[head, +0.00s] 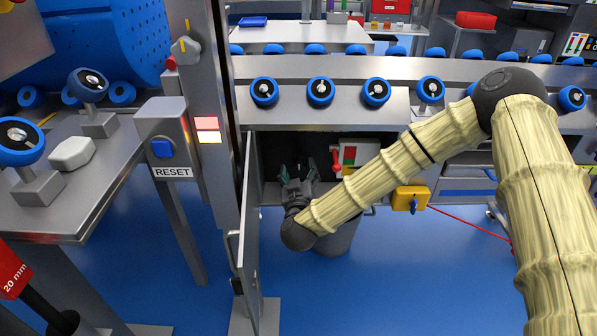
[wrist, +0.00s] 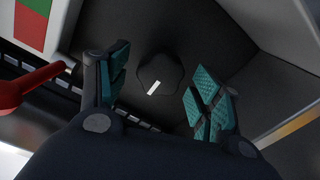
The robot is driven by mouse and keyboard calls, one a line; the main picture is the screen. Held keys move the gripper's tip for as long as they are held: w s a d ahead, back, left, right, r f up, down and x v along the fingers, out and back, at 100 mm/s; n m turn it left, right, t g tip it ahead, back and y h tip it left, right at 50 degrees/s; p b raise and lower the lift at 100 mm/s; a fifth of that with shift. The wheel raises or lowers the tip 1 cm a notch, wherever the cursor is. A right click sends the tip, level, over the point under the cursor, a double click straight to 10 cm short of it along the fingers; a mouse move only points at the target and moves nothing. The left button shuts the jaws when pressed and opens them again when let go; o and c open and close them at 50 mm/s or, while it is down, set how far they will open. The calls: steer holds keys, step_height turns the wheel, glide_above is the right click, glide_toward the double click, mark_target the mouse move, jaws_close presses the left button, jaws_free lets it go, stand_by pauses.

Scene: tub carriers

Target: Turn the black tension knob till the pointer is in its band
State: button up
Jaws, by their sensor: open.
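The black tension knob (wrist: 160,70) shows in the wrist view, with a short white mark on its face. It sits in a dark recess, ahead of and between my fingers. My gripper (wrist: 157,88) is open, its teal-padded fingers on either side of the knob in the picture; I cannot tell whether they touch it. In the head view my gripper (head: 299,172) reaches into the opening under the conveyor, and the knob is not visible there. A red and green gauge panel (head: 349,156) is right of my gripper. It is cut off in the wrist view (wrist: 32,22), and no pointer is distinguishable.
A red lever (head: 337,163) stands close right of my gripper; it also shows in the wrist view (wrist: 30,87). An open cabinet door (head: 250,225) stands left of my gripper. A RESET post (head: 162,135) is farther left.

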steer(key=shift+w, duration=1.1)
steer(key=shift+c, duration=0.2)
steer(key=c, duration=1)
steer(key=shift+r, duration=0.1)
